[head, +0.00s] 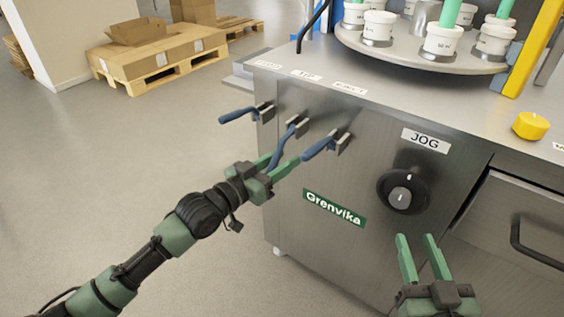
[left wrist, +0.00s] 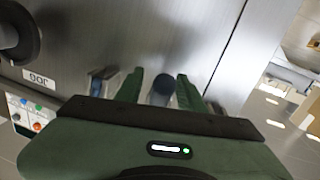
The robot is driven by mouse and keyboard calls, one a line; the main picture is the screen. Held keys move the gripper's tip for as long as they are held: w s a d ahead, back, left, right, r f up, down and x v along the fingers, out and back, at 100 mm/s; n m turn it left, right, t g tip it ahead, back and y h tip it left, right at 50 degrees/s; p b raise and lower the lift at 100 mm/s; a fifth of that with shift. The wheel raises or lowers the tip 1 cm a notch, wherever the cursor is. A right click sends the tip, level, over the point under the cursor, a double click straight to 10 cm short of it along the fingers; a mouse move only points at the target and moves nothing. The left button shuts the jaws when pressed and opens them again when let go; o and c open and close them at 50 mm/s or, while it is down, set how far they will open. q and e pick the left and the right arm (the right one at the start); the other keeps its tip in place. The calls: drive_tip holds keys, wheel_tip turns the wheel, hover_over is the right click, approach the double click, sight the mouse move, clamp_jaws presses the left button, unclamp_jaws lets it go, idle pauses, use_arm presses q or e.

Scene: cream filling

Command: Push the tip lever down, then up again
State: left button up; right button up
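The tip lever (head: 283,147) is the middle of three blue-handled levers on the steel machine front, below the TIP label (head: 306,75). Its handle slants steeply down, lower than its neighbours. My left gripper (head: 286,162) is open at the lower end of this handle, with a finger on each side. In the left wrist view, the blue handle (left wrist: 162,90) shows between the two green fingers, with gaps beside it; contact cannot be told. My right gripper (head: 420,245) is open and empty in front of the machine, low and right.
The left lever (head: 240,114) and right lever (head: 321,146) flank the tip lever closely. A black JOG knob (head: 402,192) sits to the right. White cups stand on a round turntable (head: 400,58) on top. A yellow button (head: 530,126) is at the right. Floor left of the machine is open.

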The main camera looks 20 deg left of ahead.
use_arm(q)
clamp_jaws()
idle(1.5)
